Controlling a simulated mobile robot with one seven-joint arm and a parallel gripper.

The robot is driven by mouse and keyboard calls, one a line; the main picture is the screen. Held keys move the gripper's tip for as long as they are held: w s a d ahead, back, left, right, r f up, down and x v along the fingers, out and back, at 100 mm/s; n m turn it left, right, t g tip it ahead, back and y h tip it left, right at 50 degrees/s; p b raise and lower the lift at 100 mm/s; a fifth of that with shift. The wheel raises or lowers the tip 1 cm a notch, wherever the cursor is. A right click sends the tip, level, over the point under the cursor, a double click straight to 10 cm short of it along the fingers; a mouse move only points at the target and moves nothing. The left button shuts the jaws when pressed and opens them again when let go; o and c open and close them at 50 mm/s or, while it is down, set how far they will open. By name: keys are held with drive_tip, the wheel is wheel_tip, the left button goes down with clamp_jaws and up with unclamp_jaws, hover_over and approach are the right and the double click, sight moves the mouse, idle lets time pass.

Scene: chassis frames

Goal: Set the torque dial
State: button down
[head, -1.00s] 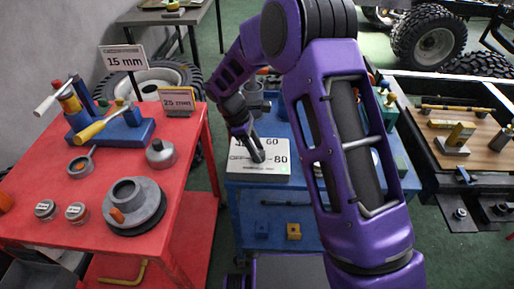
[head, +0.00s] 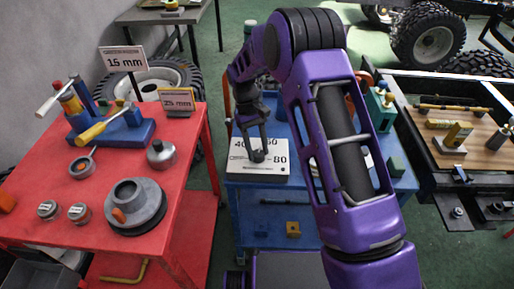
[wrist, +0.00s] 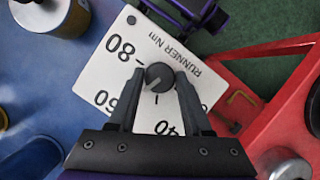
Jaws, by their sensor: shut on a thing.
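The torque dial (wrist: 160,77) is a round dark knob with a pale pointer line. In the wrist view the pointer line slants toward the lower left, roughly toward the 60 side; the exact reading is unclear. My gripper (wrist: 158,80) is shut on the dial, with one finger on each side. In the head view the panel (head: 240,170) lies on the blue cart, and my gripper (head: 258,152) comes down onto the dial, mostly hiding it.
The blue cart (head: 290,205) stands between a red table (head: 115,180) on the left and a workbench (head: 480,145) on the right. Cylinders stand near the panel in the wrist view. My forearm covers much of the cart's right side.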

drive_tip(key=shift+d+m+g+y, duration=0.1)
drive_tip(key=shift+m+g+y, duration=0.3)
drive_tip(key=shift+m, duration=1.1)
drive_tip(key=shift+c, duration=1.7)
unclamp_jaws()
drive_tip(key=p+v, duration=0.1)
drive_tip(key=v, duration=1.6)
drive_tip(key=shift+d+r, duration=0.25)
drive_tip(key=shift+r, duration=0.1)
